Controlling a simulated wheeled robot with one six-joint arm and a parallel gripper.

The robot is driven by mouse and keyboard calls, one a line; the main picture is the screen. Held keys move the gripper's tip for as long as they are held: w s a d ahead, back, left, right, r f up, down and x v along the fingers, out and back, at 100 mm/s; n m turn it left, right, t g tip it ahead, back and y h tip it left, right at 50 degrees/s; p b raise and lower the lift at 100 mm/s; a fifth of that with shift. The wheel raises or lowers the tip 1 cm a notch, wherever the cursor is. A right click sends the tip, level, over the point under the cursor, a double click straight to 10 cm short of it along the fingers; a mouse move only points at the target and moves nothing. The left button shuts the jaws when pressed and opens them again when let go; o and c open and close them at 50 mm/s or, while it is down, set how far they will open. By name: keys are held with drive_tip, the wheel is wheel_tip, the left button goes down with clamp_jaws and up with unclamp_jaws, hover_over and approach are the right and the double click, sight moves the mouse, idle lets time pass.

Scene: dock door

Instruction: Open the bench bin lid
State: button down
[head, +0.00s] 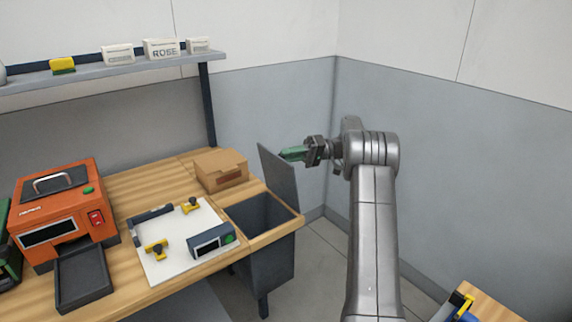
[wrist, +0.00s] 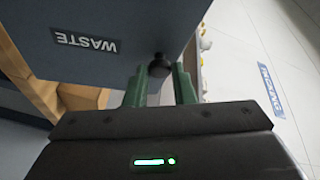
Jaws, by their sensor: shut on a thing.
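The bench bin (head: 264,255) is a dark grey box set into the right end of the bench, and its open top shows a dark interior. Its grey lid (head: 281,178) stands raised, close to upright, along the bin's far right edge. In the wrist view the lid (wrist: 130,18) fills the upper left and carries a WASTE label (wrist: 85,42). My gripper (head: 291,153) is at the lid's upper part, with green fingers. In the wrist view the fingers (wrist: 160,85) are shut on the lid's dark knob (wrist: 160,66).
A cardboard box (head: 221,171) sits on the bench beside the bin. A white board (head: 170,255) with clamps and an orange machine (head: 62,213) stand further left. Grey walls meet in a corner behind my arm. A wooden surface (head: 487,305) shows at lower right.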

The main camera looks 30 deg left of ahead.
drive_tip(key=w+b, duration=0.1)
drive_tip(key=b, duration=0.4)
drive_tip(key=w+d+f+g+y+b, duration=0.1)
drive_tip(key=w+b, duration=0.1)
drive_tip(key=b, duration=0.4)
drive_tip(key=shift+d+f+m, duration=0.1)
drive_tip(key=shift+f+m, duration=0.05)
drive_tip(key=shift+m, duration=0.25)
drive_tip(key=shift+w+y+b, duration=0.1)
drive_tip(key=shift+y+b, duration=0.3)
drive_tip(key=shift+b, duration=0.35)
drive_tip(key=shift+r, duration=0.2)
drive_tip(key=c, duration=1.2)
unclamp_jaws()
drive_tip(key=shift+c, duration=0.2)
drive_tip(key=shift+r, duration=0.1)
